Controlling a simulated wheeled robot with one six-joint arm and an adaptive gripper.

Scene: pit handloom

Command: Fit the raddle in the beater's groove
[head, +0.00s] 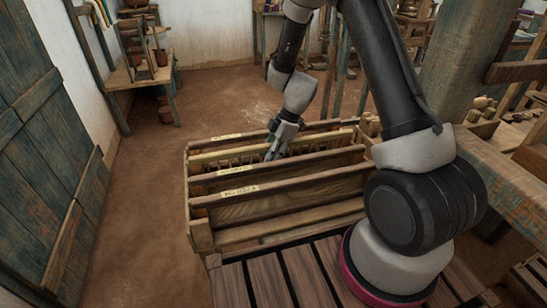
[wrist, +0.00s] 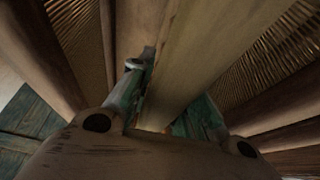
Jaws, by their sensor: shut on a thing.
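My gripper (head: 274,149) reaches down into a slatted wooden rack (head: 201,236) and is shut on a pale wooden bar, which I take to be the raddle (head: 228,154). In the head view this bar lies lengthwise in the rack's back part, with a row of teeth or pegs below it. In the wrist view my gripper (wrist: 160,105) has one finger on each side of the pale bar (wrist: 205,55). The bar's lower edge is hidden by the rack and fingers. I cannot pick out the beater or its groove.
Other dark bars lie parallel in the rack, one with a pale label (head: 236,191). Comb-like reeds (wrist: 80,30) flank the bar closely. A weathered post (head: 468,65) and a bench (head: 490,170) stand at right.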

